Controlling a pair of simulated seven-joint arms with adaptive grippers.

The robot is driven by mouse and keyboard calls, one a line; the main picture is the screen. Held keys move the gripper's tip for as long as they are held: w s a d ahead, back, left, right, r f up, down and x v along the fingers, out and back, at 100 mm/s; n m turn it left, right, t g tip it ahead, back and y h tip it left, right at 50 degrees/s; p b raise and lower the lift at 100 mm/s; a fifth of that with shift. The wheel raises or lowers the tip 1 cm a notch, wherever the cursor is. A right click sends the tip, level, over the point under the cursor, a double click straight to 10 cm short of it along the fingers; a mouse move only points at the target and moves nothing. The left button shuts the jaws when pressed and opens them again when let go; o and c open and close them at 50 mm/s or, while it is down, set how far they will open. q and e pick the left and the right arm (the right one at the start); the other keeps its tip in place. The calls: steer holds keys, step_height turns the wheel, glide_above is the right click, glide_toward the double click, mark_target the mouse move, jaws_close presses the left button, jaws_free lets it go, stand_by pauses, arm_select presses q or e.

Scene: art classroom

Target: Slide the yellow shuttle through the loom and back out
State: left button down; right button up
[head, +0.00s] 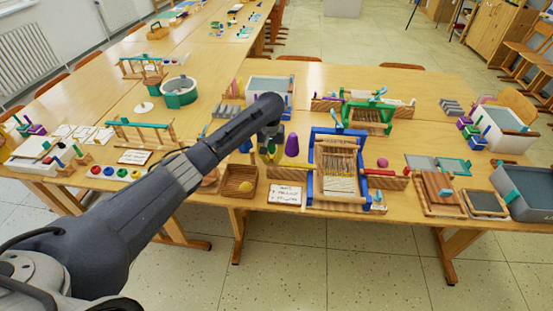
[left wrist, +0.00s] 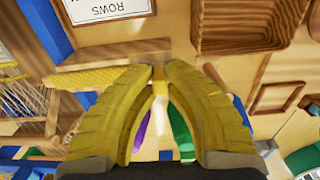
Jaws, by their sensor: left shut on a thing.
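My left gripper (head: 270,155) is over the table just left of the blue-framed loom (head: 312,180), which has pale warp threads. In the left wrist view its yellow fingers (left wrist: 160,68) are closed together on the yellow shuttle (left wrist: 105,76). The shuttle's textured yellow length runs left from the fingertips toward the loom's blue frame (left wrist: 45,28). Whether its far end is inside the loom I cannot tell. My right gripper is not in view.
A purple cone (head: 292,145) stands behind. A red piece (head: 379,173) lies right of the loom. A green loom (head: 368,116) stands farther back.

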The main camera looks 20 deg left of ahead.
arm_select(q)
steer(key=c, duration=1.4)
jaws_free()
steer(key=shift+a, duration=0.35)
steer(key=shift+d+r, duration=0.1)
steer(key=shift+r, duration=0.55)
step_height(320, 180, up, 11)
steer(key=shift+f, duration=0.1)
